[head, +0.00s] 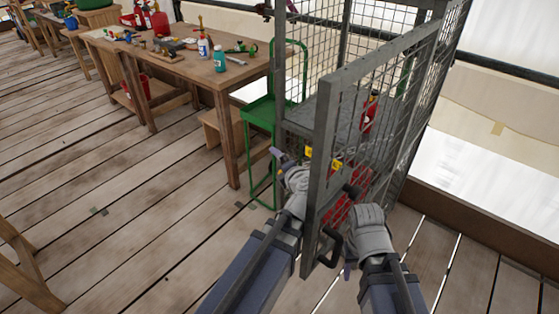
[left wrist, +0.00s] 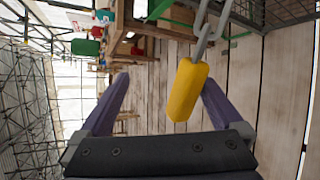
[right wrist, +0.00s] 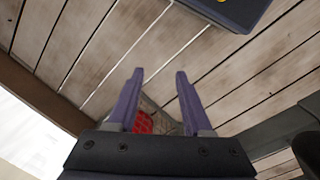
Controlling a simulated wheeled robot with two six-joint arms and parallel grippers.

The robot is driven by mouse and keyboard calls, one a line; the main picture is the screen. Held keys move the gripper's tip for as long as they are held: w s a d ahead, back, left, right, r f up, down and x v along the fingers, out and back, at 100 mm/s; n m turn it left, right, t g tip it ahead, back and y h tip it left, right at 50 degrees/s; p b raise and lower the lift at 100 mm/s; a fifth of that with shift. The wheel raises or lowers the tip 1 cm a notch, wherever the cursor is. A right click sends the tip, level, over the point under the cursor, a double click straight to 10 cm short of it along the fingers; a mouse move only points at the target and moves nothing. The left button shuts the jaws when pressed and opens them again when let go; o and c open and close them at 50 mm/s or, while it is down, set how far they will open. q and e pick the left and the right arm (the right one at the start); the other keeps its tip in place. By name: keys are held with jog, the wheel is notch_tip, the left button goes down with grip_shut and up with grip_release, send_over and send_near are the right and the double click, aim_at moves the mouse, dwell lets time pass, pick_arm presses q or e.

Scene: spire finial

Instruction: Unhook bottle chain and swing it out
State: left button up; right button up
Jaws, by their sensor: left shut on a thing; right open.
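In the left wrist view a yellow grip piece (left wrist: 188,92) hangs on the end of a grey chain (left wrist: 208,30), between my left gripper's (left wrist: 165,85) fingers and against the right-hand one. My left gripper also shows in the head view (head: 280,158), beside the cage door's (head: 322,130) grey frame; it is shut on the yellow piece. Red bottles (head: 347,205) show partly through the mesh. Their lower parts and the chain's far end are hidden. My right gripper (right wrist: 160,75) is open and empty, low near the black door handle (head: 331,247).
The grey mesh cage (head: 357,40) fills the centre right. A green trolley (head: 258,112) stands left of it. A wooden workbench (head: 228,77) holds bottles and tools at the back left. The plank floor (head: 110,220) at left is mostly clear.

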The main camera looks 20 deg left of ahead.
pick_arm(q)
jog(key=shift+a+v, duration=0.15)
jog(key=shift+v, duration=0.6)
jog(key=shift+a+v, duration=0.15)
jog(key=shift+v, duration=0.6)
jog(key=shift+s+r, duration=0.15)
jog(key=shift+s, duration=0.15)
pick_arm(e)
jog(key=shift+s+r, duration=0.2)
jog(key=shift+r, duration=0.05)
